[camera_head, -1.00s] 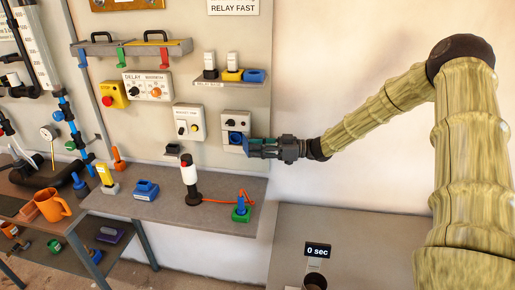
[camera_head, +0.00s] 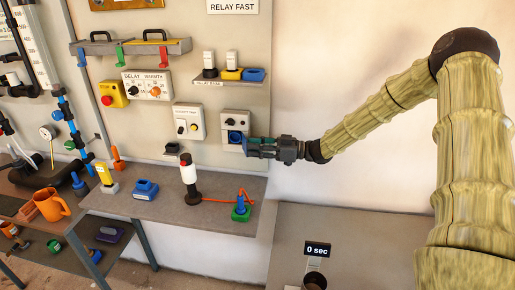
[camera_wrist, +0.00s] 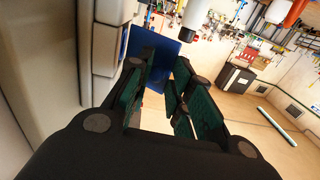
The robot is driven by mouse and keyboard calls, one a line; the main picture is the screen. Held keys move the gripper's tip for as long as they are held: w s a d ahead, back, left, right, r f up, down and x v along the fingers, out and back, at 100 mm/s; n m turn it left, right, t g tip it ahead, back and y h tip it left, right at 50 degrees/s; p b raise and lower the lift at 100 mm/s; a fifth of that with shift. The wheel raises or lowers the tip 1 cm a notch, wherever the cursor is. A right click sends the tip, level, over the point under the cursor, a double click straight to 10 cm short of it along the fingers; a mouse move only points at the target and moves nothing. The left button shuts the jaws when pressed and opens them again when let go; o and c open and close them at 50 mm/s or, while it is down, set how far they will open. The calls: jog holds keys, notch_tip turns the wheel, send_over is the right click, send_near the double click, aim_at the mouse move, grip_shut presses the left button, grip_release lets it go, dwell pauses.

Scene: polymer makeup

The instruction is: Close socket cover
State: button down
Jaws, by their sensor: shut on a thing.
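The socket unit (camera_head: 236,122) is a pale box on the wall panel with a dark knob on top and a blue socket below. The socket's blue cover (camera_wrist: 151,47) stands out from the wall in the wrist view, between the far ends of my fingers. My gripper (camera_head: 250,146) is at the socket's right side in the head view and hides part of the cover. It is shut on the cover, with a visible gap between the finger pads (camera_wrist: 152,95) nearer the wrist.
A switch box (camera_head: 188,122) is left of the socket. The wall to the right is bare.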

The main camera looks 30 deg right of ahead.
jog(key=w+a+m+h+b, duration=0.2)
jog(key=m+h+b, duration=0.1)
jog(key=m+h, duration=0.4)
jog(key=w+a+m+h+b, duration=0.3)
jog(key=m+h, duration=0.5)
jog(key=h, duration=0.5)
jog(key=w+a+m+g+h+b, duration=0.1)
jog(key=w+a+m+h+b, duration=0.2)
jog(key=m+h, duration=0.5)
jog(key=shift+h+b, duration=0.9)
jog(key=shift+h, duration=0.4)
jog(key=shift+d+f, duration=0.1)
jog(key=shift+f, duration=0.1)
jog(key=c, duration=1.6)
grip_release()
jog(key=shift+s, duration=0.1)
jog(key=shift+o, duration=0.7)
jog(key=shift+s+d+r, duration=0.1)
jog(key=shift+d, duration=0.1)
jog(key=shift+a, duration=0.1)
